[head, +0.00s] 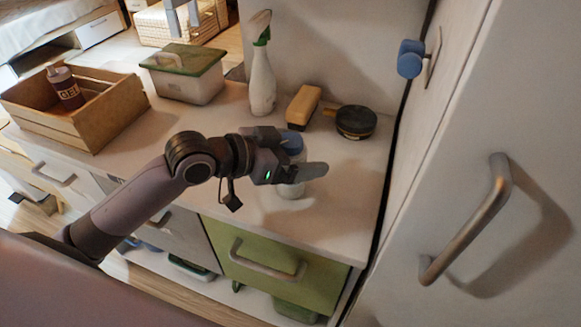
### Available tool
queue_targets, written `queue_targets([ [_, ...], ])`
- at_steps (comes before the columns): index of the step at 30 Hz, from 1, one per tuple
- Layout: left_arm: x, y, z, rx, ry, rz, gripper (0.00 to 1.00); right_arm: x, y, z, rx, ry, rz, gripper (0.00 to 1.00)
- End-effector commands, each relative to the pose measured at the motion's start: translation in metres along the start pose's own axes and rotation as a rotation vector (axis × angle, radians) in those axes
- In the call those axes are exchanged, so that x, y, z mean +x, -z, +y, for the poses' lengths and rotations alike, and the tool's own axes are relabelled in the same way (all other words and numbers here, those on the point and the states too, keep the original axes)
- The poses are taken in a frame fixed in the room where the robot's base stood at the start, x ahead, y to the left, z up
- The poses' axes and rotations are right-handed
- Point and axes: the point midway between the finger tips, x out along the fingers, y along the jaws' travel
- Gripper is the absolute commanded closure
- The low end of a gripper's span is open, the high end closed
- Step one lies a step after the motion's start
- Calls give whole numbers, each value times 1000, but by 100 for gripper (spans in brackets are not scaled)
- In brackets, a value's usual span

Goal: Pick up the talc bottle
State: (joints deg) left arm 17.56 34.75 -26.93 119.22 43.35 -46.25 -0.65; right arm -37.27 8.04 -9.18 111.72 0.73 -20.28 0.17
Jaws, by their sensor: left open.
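A white bottle with a blue cap (292,141), which looks like the talc bottle, stands upright on the white counter (345,205). My left gripper (305,168) is open and lies across the middle of the bottle in the head view. The gripper hides the bottle's middle and any label; the cap shows above it and the white base below. I cannot tell whether the fingers are around the bottle or only in front of it, or whether they touch it. My right gripper is not in view.
Behind the bottle are a spray bottle (262,85), a tan block (303,105) and a dark round tin (355,122). A lidded box (190,78) and a wooden crate (75,125) holding a dark red bottle (66,90) stand left. A cabinet door (500,120) with a handle bounds the right.

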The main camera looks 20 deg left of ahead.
Motion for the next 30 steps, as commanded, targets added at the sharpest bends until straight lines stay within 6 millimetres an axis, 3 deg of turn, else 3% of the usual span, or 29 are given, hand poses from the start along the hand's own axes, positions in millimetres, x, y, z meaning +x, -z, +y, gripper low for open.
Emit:
queue_targets([
  [2,0,0,0,0,0,0,9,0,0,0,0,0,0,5],
  [8,0,0,0,0,0,0,70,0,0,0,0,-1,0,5],
  [20,-3,6,0,1,0,3,70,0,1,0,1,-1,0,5],
  [26,-12,30,0,4,0,7,70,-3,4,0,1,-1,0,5],
  [30,-26,62,0,6,2,9,70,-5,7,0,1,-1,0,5],
])
